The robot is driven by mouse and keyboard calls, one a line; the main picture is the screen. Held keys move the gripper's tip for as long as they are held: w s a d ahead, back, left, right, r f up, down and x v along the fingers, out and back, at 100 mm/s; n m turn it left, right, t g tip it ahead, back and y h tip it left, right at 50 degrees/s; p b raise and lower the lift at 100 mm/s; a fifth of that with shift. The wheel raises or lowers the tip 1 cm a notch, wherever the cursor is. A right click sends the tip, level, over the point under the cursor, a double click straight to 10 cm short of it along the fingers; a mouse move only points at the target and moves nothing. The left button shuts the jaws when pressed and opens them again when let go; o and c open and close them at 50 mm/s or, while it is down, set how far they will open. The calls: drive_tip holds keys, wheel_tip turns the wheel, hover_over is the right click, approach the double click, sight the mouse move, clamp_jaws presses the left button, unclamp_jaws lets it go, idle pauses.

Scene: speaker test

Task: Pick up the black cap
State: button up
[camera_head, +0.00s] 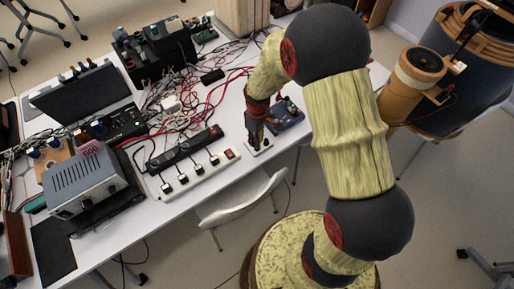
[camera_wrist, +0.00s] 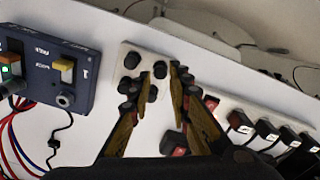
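Several small black round caps sit on a small white panel (camera_wrist: 143,50) in the wrist view; which one is the task's cap I cannot tell. One black cap (camera_wrist: 160,69) shows between my fingertips, and another black cap (camera_wrist: 131,60) is left of them. My gripper (camera_wrist: 162,73) points at the panel with its fingers apart, and no clear grip on a cap shows. In the head view my gripper (camera_head: 255,136) is low over the white panel (camera_head: 259,147) near the table's front edge. My fingers hide part of the panel.
A blue box (camera_head: 287,117) with switches stands beside the panel; it also shows in the wrist view (camera_wrist: 45,65). A white power strip (camera_head: 195,172) with plugs lies on the other side. Tangled red and black cables (camera_head: 180,100) cover the table behind. A white chair (camera_head: 240,203) stands in front.

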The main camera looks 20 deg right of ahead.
wheel_tip(320, 180, down, 4)
drive_tip(key=shift+w+a+b, duration=0.1)
drive_tip(key=shift+w+b, duration=0.05)
drive_tip(key=shift+b, duration=0.45)
drive_tip(key=shift+c, duration=1.2)
drive_tip(key=shift+c, duration=0.8)
drive_tip(key=shift+r, duration=0.2)
drive_tip(key=shift+r, duration=0.25)
drive_tip(key=r, duration=0.1)
drive_tip(key=r+p, duration=0.1)
drive_tip(key=r, duration=0.1)
drive_tip(key=shift+s+r, duration=0.3)
drive_tip(key=shift+s, duration=0.1)
drive_tip(key=s+r+p, duration=0.4)
drive_tip(key=s+r, duration=0.4)
drive_tip(key=s, duration=0.5)
drive_tip(key=shift+s+r, duration=0.15)
drive_tip(key=shift+r, duration=0.15)
